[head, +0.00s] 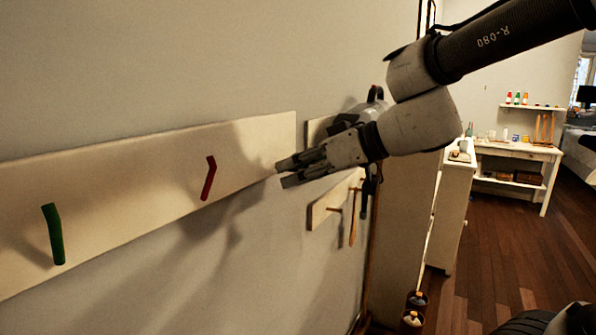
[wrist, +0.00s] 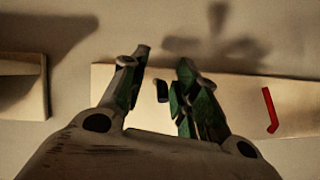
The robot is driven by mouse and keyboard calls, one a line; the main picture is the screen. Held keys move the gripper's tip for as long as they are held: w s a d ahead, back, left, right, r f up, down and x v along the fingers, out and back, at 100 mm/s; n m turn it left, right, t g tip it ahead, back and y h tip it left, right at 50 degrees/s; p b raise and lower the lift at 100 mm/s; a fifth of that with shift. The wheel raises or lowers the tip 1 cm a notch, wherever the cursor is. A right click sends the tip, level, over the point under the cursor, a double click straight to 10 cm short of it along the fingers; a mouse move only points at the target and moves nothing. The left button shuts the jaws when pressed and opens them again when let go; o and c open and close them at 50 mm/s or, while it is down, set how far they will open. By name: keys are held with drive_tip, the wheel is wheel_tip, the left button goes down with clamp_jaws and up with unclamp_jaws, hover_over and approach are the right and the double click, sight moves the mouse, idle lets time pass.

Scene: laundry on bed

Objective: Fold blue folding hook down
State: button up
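A small dark hook (wrist: 161,90) shows in the wrist view on the pale board, in the gap between my fingers. It looks nearly black, so I cannot tell for sure that it is the blue hook. In the head view no blue hook shows; my gripper (head: 281,174) covers the board's right end. My gripper (wrist: 164,60) is open, its fingers apart and pointing at the wall. Whether either finger touches the dark hook, I cannot tell.
The long wall board (head: 120,165) also carries a red hook (head: 208,178) and a green hook (head: 53,234). A smaller board (head: 322,212) with hanging utensils is beyond my gripper. A white cabinet (head: 452,215) and a desk (head: 520,152) stand farther right; wooden floor lies open between.

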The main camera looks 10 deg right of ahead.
drive_tip(key=v, duration=1.2)
drive_tip(key=shift+f, duration=0.1)
drive_tip(key=s+d+f+m+h, duration=0.2)
drive_tip(key=d+f+m+h, duration=0.1)
drive_tip(key=d, duration=0.4)
drive_tip(key=s+d+f+m+g+h, duration=0.1)
drive_tip(key=s+d+f+m+h, duration=0.2)
drive_tip(key=d+f+h, duration=0.1)
drive_tip(key=s+d+f+m+g+h, duration=0.1)
drive_tip(key=s+d+f+m+h, duration=0.1)
drive_tip(key=d+f, duration=0.4)
drive_tip(key=d+m+h, duration=0.1)
drive_tip(key=d, duration=0.2)
drive_tip(key=shift+s+d+h, duration=0.3)
drive_tip(key=shift+s, duration=0.05)
